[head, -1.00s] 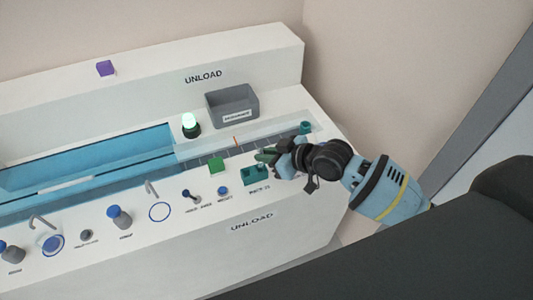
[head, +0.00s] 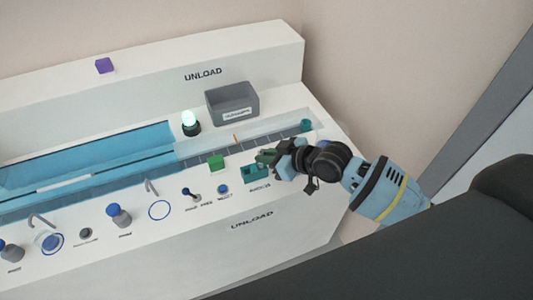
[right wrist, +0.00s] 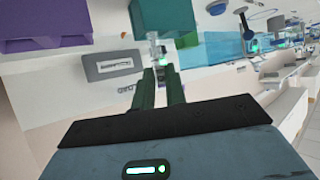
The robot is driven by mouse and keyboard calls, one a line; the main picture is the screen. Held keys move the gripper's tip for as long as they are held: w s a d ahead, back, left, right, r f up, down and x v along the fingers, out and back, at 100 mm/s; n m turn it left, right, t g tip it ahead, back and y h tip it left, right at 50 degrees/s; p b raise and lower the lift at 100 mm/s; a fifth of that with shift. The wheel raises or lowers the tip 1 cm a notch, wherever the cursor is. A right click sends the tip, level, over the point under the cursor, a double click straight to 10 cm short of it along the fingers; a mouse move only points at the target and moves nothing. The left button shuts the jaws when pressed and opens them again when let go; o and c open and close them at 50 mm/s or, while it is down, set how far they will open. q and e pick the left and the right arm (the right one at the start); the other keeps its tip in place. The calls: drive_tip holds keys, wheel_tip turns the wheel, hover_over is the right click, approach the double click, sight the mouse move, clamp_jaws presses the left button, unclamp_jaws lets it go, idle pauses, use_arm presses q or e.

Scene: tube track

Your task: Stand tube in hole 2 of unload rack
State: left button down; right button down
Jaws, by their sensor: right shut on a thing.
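My right gripper (head: 267,157) reaches in from the right, just above the teal rack (head: 256,174) on the front deck of the machine. In the right wrist view its green fingers (right wrist: 160,88) are close together, shut on a small pale tube (right wrist: 155,50) that shows only in part at their tips. The teal rack (right wrist: 165,15) fills the top middle of that view, close to the tube. The rack's holes are hidden, and I cannot tell whether the tube is inside one. My left gripper is not in view.
A green block (head: 217,163) stands left of the rack. A grey bin (head: 232,104) and a lit green lamp (head: 191,123) stand behind the channel (head: 120,160). A teal cylinder (head: 305,126) sits at the channel's right end. Knobs and a lever line the front deck.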

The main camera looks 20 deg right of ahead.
drive_tip(key=shift+f, duration=0.75)
idle(0.4)
drive_tip(key=c, duration=1.4)
unclamp_jaws()
drive_tip(key=shift+o, duration=0.2)
drive_tip(key=shift+r, duration=0.1)
drive_tip(key=v, duration=0.7)
drive_tip(key=shift+s+d+r, duration=0.15)
drive_tip(key=shift+s+d, duration=0.05)
drive_tip(key=shift+s, duration=0.1)
